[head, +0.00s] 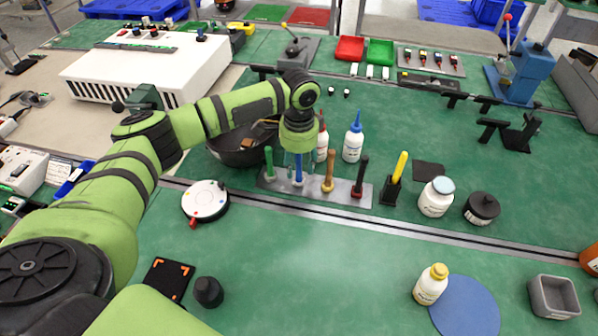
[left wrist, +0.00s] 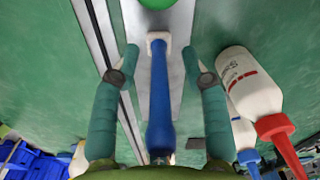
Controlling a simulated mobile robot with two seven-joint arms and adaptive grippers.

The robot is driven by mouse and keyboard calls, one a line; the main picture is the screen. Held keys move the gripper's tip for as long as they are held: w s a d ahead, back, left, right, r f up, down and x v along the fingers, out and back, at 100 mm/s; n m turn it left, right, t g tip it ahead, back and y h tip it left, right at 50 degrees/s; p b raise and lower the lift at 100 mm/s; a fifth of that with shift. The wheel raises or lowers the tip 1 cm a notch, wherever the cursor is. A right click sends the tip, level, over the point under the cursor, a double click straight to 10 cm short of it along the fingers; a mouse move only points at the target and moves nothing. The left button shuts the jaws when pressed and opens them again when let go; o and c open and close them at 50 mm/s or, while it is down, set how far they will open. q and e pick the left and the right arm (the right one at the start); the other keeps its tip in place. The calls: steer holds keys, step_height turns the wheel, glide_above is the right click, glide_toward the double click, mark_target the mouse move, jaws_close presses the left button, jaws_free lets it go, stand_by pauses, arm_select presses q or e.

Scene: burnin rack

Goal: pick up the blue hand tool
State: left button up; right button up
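The blue hand tool (head: 299,168) stands upright in a grey metal rack plate (head: 343,190), between a green-handled tool (head: 269,163) and a tan one (head: 328,171). My left gripper (head: 299,174) points down over the blue tool. In the left wrist view the blue hand tool (left wrist: 159,100) lies between the two teal fingers (left wrist: 160,60), with a visible gap on both sides. The left gripper is open and its fingers do not touch the tool. My right gripper is not seen.
Close by the left gripper stand a red-capped bottle (head: 321,143), a blue-capped bottle (head: 353,139) and a black bowl (head: 240,146). Dark red (head: 361,176) and yellow (head: 397,174) tools stand further right. The mat's front middle (head: 320,270) is clear.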

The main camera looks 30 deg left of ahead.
arm_select(q)
jaws_close()
steer(key=shift+r, duration=0.1)
step_height(320, 180, up, 10)
steer(key=shift+f+b, duration=0.1)
steer(key=shift+b, duration=0.6)
